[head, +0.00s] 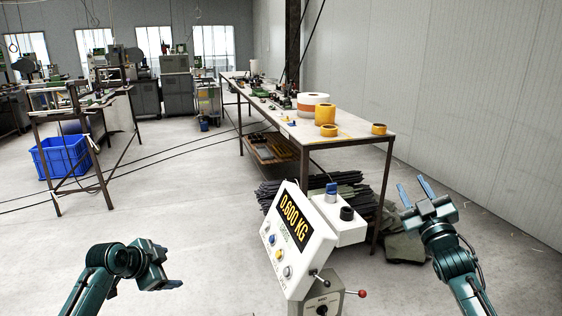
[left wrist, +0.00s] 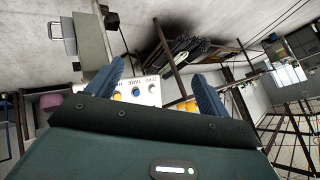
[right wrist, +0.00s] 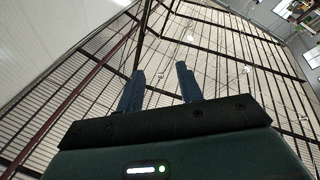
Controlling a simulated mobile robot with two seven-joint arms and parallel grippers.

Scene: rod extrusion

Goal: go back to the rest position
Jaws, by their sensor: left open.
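My left gripper (head: 176,272) hangs over bare floor at the lower left of the head view. In the left wrist view its two blue fingers (left wrist: 158,72) stand wide apart with nothing between them. My right gripper (head: 414,189) is at the right of the head view, pointing up, its fingers apart. In the right wrist view its fingers (right wrist: 160,72) are separated and empty, with the ceiling behind them. A white scale display (head: 290,238) reading 0.600 KG stands between the arms, touching neither. Its buttons also show beyond the left fingers in the left wrist view.
A workbench (head: 352,137) stands behind the display, with an orange-and-white roll (head: 313,104) and yellow tape rolls (head: 325,115) on it. Dark rods (head: 330,190) lie under it. A blue crate (head: 62,157) is under the left table. Floor at the left is clear.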

